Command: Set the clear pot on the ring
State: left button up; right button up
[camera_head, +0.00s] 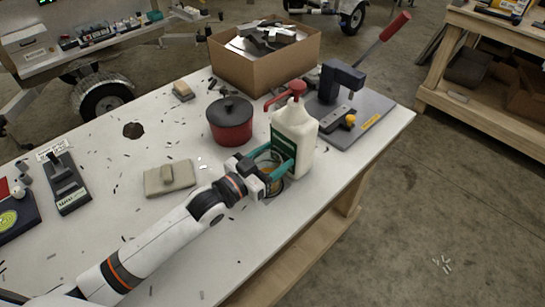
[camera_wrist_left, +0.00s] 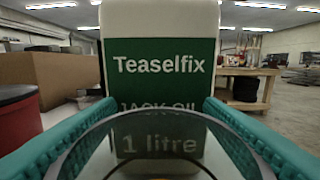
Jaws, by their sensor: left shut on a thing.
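My left gripper (camera_head: 276,165) has teal fingers and is shut on the clear pot (camera_head: 266,158), near the table's right edge. In the left wrist view the rim of the clear pot (camera_wrist_left: 160,116) spans the space between the two teal fingers. Something amber shows through or under the pot in the head view. A dark curved edge (camera_head: 277,190) shows just below the pot; it may be the ring, but the gripper and pot hide most of it. I cannot tell whether the pot touches it. My right gripper is not in view.
A white oil bottle (camera_head: 295,140) with a red pump top stands right beyond the pot, very close to the fingers. A red lidded pot (camera_head: 230,122), a cardboard box (camera_head: 262,70) and a lever press (camera_head: 345,105) stand behind.

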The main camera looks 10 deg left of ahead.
pick_arm(q)
jog(key=o, duration=1.1)
jog(key=shift+c, duration=0.2)
jog(key=shift+r, duration=0.15)
jog(key=b+v, duration=0.1)
jog(key=v, duration=0.9)
jog(key=shift+s+a, duration=0.15)
jog(key=shift+s, duration=0.05)
jog(key=shift+v, duration=0.75)
